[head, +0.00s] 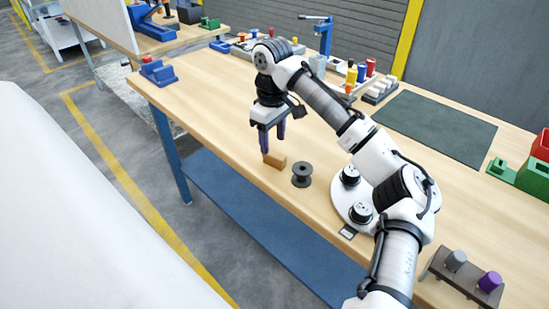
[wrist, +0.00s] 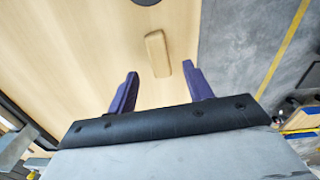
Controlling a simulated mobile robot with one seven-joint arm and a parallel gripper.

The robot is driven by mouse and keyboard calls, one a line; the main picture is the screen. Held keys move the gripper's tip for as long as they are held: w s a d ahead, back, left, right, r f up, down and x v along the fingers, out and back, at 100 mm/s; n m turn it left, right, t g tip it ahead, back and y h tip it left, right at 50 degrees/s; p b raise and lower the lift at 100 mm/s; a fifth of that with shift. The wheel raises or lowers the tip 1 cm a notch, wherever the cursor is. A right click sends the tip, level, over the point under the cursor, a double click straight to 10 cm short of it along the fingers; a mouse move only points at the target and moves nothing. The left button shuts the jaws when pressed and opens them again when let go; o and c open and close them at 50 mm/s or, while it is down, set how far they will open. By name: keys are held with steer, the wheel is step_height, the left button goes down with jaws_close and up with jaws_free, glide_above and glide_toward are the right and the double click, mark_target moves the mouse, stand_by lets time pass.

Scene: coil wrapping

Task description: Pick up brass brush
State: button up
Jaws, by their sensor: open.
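The brass brush looks like a small tan-gold block (head: 275,160) with rounded ends, lying on the wooden workbench (head: 225,105) near its front edge. My gripper (head: 272,142) is open and empty, its purple fingers pointing down close above the brush. In the wrist view the brush (wrist: 157,50) lies just beyond the fingertips (wrist: 160,70), roughly in line with the gap between them. The fingers do not appear to touch it. The exact height of the fingertips over the bench is hard to tell.
A dark spool (head: 302,175) stands on the bench just right of the brush. A round white plate with black knobs (head: 352,200) is further right, partly behind my arm. A dark green mat (head: 435,125) and racks of small parts (head: 380,90) lie behind. The bench left of the brush is clear.

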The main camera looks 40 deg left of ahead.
mark_target(275, 153)
steer(key=f, duration=0.1)
steer(key=f+p, duration=0.1)
steer(key=f, duration=0.2)
steer(key=shift+d+f, duration=0.1)
steer(key=shift+d, duration=0.2)
steer(key=shift+f+p, duration=0.3)
steer(key=shift+f, duration=0.3)
steer(key=c, duration=1.1)
steer(key=shift+r+b, duration=0.75)
steer(key=shift+r, duration=4.35)
